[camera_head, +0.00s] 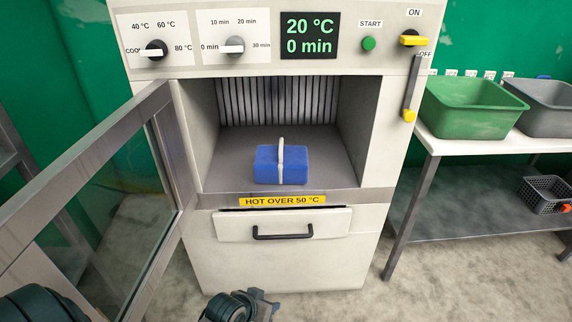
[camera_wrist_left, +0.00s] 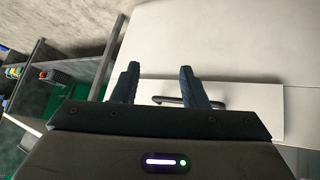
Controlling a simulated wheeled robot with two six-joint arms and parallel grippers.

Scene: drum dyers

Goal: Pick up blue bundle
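The blue bundle (camera_head: 265,165) sits on the floor of the open chamber of the white machine (camera_head: 290,255), with a light band arching over its top like a handle. My left gripper (camera_wrist_left: 158,78) is open and empty in the left wrist view, its two dark fingers spread in front of the machine's lower front. In the head view, the end of my left arm shows at the bottom edge, below and in front of the bundle and well apart from it; its fingers are not clear there. The bundle is not visible in the left wrist view. My right gripper is not in view.
The glass door (camera_head: 110,190) stands open at the left. A drawer with a black handle (camera_head: 283,233) is below the chamber. The display (camera_head: 310,36) reads 20 °C and 0 min. A table at the right holds a green tub (camera_head: 470,107) and a grey tub (camera_head: 545,100).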

